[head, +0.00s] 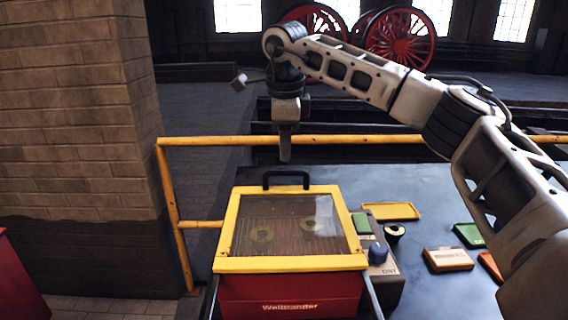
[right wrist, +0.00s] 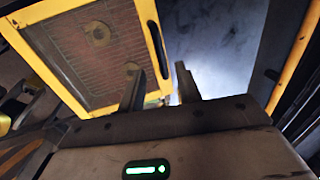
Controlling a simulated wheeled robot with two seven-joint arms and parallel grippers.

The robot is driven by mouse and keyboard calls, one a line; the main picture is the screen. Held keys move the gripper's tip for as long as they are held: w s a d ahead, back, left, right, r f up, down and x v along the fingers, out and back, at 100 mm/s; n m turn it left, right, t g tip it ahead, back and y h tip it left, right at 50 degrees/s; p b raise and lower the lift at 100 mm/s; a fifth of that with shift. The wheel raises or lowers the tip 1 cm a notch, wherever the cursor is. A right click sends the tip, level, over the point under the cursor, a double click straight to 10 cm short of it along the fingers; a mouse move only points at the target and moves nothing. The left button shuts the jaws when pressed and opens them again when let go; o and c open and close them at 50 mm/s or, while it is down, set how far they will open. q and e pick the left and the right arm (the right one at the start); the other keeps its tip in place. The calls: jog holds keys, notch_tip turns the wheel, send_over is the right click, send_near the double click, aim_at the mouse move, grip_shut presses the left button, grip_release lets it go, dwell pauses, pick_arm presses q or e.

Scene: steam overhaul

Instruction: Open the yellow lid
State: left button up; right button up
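The yellow lid (head: 290,264) is a yellow frame around a see-through pane, lying shut on a red box (head: 290,294). Its black handle (head: 286,175) stands at the far edge; it also shows in the right wrist view (right wrist: 158,50). Two round pieces show dimly through the pane. My right gripper (head: 285,156) points down just above and behind the handle in the head view. In the right wrist view its two fingers (right wrist: 157,68) are apart with nothing between them, and the handle lies beyond the fingertips. My left gripper is not in view.
A yellow rail (head: 330,139) runs behind the bench (head: 440,200). Right of the box are a grey unit with a blue knob (head: 377,253), a yellow tray (head: 391,211), and green and orange boxes (head: 448,259). A brick pillar (head: 80,120) stands at the left.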

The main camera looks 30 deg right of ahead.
aim_at(284, 171)
jog(key=f, duration=0.3)
jog(key=w+f, duration=0.1)
jog(key=f, duration=0.1)
jog(key=shift+d+f, duration=0.25)
grip_shut()
